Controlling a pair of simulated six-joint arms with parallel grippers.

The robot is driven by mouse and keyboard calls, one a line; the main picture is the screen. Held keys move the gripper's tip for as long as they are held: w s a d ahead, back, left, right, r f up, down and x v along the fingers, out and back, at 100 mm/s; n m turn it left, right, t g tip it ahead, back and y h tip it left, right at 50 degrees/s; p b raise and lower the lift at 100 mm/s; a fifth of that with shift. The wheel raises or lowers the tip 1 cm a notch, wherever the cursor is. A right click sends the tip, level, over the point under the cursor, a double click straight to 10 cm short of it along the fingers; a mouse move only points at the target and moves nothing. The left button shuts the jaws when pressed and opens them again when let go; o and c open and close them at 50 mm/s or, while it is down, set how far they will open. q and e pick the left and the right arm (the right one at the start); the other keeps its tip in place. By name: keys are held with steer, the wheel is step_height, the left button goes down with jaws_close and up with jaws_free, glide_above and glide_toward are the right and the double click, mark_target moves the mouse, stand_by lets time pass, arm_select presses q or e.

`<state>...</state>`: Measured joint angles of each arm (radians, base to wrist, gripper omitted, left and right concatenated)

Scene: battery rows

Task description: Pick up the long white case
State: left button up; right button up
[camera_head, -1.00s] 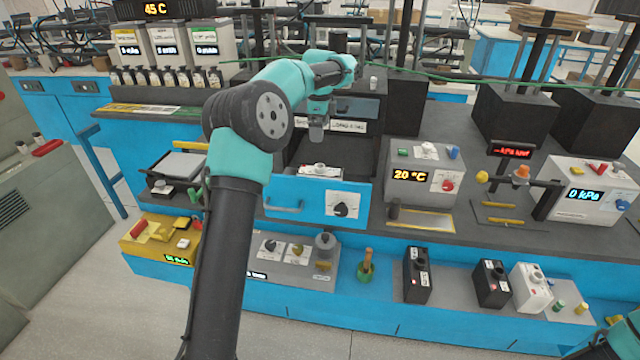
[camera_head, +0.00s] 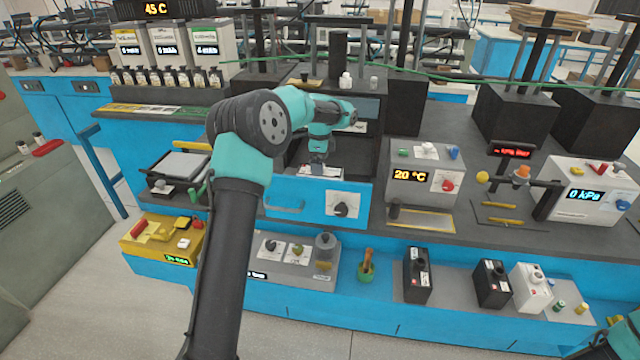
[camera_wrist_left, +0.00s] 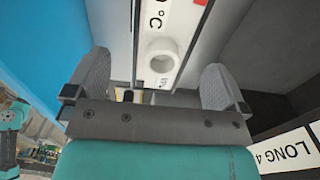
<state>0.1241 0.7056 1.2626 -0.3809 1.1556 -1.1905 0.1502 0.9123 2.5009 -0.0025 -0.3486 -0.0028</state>
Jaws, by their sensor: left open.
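The long white case (camera_wrist_left: 160,30) lies in the narrow grey bay in the left wrist view, with a round raised ring and "°C" on its face. Its pale top (camera_head: 322,171) shows in the head view behind the blue drawer front, mostly hidden by my arm. My left gripper (camera_head: 319,160) points down over it. In the left wrist view my open gripper (camera_wrist_left: 157,72) has one grey finger on each side of the case, with gaps and nothing held. The case's lower end is hidden by the gripper. Only a teal part of my right arm shows at the lower right.
The blue drawer front (camera_head: 290,207) with a black knob stands before the case. Dark housing walls rise beside and behind it. A "LONG" label (camera_wrist_left: 286,153) is close to the right finger. A grey 20 °C box (camera_head: 422,178) stands to the right.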

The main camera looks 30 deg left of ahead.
arm_select(q)
steer(key=shift+f, duration=0.1)
steer(key=shift+w+f, duration=0.1)
steer(key=shift+f, duration=2.45)
steer(key=shift+a, duration=0.1)
steer(key=shift+c, duration=0.4)
steer(key=shift+r, duration=0.1)
steer(key=c, duration=1.1)
step_height(320, 180, up, 10)
